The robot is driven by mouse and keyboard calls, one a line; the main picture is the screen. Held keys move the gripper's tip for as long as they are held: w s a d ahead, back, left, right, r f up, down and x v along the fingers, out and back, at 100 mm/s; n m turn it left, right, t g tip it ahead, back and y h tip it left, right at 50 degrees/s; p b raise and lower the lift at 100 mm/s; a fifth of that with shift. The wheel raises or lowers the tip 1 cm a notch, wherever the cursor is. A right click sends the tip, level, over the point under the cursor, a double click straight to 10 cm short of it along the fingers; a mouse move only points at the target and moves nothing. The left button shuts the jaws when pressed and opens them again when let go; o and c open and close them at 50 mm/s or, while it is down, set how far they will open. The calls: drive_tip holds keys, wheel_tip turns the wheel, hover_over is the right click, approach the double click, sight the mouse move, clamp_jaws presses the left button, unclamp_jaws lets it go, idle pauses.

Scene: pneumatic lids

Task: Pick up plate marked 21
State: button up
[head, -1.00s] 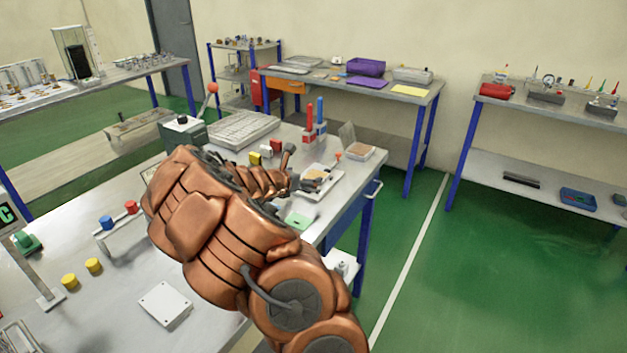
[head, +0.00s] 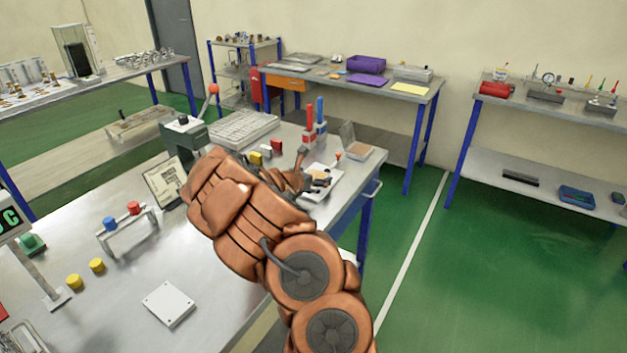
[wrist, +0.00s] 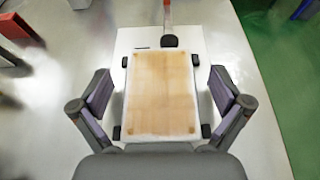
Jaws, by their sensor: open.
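In the wrist view a flat tan plate (wrist: 162,92) lies on a white base (wrist: 124,50) with small dark blocks at its sides. No number can be read on it, so I cannot tell whether it is marked 21. My gripper (wrist: 163,92) is open, with one finger on the left and one on the right of the plate, both apart from it. In the head view my gripper (head: 308,180) is over the white base (head: 330,186) near the bench's right edge; my copper arm hides part of it.
A lever with an orange knob (head: 338,156) stands just beyond the base.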

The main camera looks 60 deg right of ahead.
drive_tip(key=shift+c, duration=0.4)
drive_tip(key=c, duration=1.3)
drive_tip(key=shift+c, duration=0.4)
